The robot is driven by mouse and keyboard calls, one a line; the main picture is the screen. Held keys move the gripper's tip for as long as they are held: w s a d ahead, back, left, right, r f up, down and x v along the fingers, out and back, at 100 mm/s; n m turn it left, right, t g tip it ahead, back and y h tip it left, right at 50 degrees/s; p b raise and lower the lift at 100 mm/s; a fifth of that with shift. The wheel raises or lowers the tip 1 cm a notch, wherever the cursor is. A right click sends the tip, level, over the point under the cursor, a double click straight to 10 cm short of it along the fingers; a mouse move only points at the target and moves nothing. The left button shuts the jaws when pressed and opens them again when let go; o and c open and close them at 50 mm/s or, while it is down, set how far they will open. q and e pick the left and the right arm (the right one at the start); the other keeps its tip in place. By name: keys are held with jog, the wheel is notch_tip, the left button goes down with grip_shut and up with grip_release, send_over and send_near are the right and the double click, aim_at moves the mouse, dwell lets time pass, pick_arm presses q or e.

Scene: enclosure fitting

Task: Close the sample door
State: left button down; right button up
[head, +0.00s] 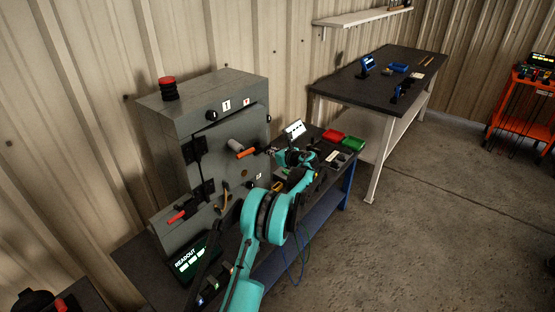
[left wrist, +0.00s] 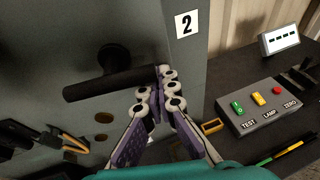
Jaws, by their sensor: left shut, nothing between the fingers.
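The grey enclosure (head: 205,105) stands on the dark bench, with a large door panel (head: 225,132) on its front. I cannot tell whether the door sits flush or slightly ajar. A handle (head: 246,153) with an orange grip sticks out from the panel. In the left wrist view a dark bar handle (left wrist: 110,84) stands out from a grey face (left wrist: 60,40). My left gripper (head: 272,150) is at the right of the handle in the head view. In the left wrist view its fingertips (left wrist: 166,84) are together at the bar's right end. My right gripper is not in view.
A button box (left wrist: 262,106) marked TEST, LAMP and ZERO lies right of the gripper. A readout screen (head: 193,257) stands in front of the enclosure. Open floor (head: 420,220) lies to the right.

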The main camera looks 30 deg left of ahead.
aim_at(263, 146)
pick_arm(q)
jog(key=a, duration=0.2)
jog(key=w+a, duration=0.1)
jog(key=a, duration=0.2)
jog(key=shift+a+r, duration=0.15)
jog(key=shift+a, duration=0.05)
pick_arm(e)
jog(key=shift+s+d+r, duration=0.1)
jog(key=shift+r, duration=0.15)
pick_arm(q)
jog(key=shift+d, duration=0.45)
jog(key=d+r+p, duration=0.2)
jog(key=d+r, duration=0.1)
jog(key=d, duration=1)
jog(key=shift+s+p, duration=0.35)
jog(key=shift+s, duration=0.1)
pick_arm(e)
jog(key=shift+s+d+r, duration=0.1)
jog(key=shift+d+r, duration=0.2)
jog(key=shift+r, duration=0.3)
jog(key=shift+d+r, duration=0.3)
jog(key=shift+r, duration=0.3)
